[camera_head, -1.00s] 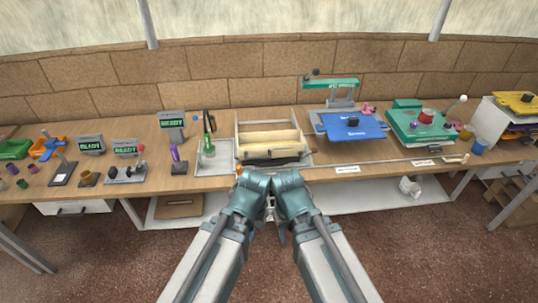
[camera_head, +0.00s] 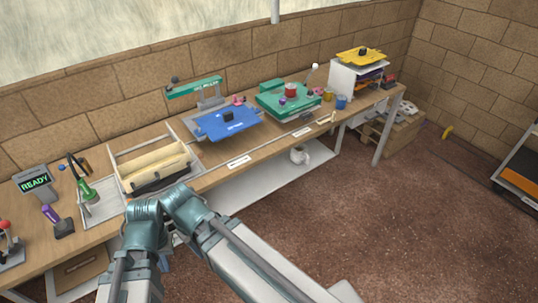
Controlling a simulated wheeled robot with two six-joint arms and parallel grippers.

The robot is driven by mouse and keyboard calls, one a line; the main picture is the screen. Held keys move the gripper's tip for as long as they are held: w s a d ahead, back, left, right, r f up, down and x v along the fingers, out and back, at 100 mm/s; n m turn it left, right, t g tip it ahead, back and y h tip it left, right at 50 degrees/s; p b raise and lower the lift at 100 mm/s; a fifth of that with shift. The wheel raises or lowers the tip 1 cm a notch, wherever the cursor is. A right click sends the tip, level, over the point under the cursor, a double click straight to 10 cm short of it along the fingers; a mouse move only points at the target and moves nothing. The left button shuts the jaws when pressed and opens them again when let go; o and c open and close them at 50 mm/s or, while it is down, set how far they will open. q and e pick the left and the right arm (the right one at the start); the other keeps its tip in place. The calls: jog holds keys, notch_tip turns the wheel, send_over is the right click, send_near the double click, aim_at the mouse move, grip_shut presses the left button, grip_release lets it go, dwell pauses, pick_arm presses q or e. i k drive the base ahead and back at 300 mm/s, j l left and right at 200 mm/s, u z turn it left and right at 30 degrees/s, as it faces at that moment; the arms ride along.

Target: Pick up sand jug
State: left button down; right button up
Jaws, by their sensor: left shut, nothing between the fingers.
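A pale jug-like vessel (camera_head: 299,154), likely the sand jug, stands on the white lower shelf under the workbench, right of the picture's middle. It is small here, and its contents cannot be made out. My arms are folded close together at the lower left. My left gripper (camera_head: 173,240) shows only in small part between the arm links, below the bench's front edge. It is shut and empty, well to the left of the jug and apart from it. My right gripper is hidden by the arm links.
A bench leg (camera_head: 386,133) stands right of the jug. The brown floor (camera_head: 350,215) in front is clear. A rack (camera_head: 517,165) stands at the far right.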

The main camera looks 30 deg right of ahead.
aim_at(299, 155)
jog(key=z, duration=1.3)
jog(key=i+l+u, duration=0.15)
jog(key=u, duration=0.35)
jog(key=i+l+u, duration=0.15)
jog(key=u, duration=0.35)
jog(key=i+l+u, duration=0.1)
jog(key=l, duration=0.35)
jog(key=i+l+u, duration=0.1)
jog(key=l, duration=0.4)
jog(key=i+l, duration=0.2)
jog(key=l, duration=0.25)
jog(key=i+l+u, duration=0.15)
jog(key=l, duration=0.35)
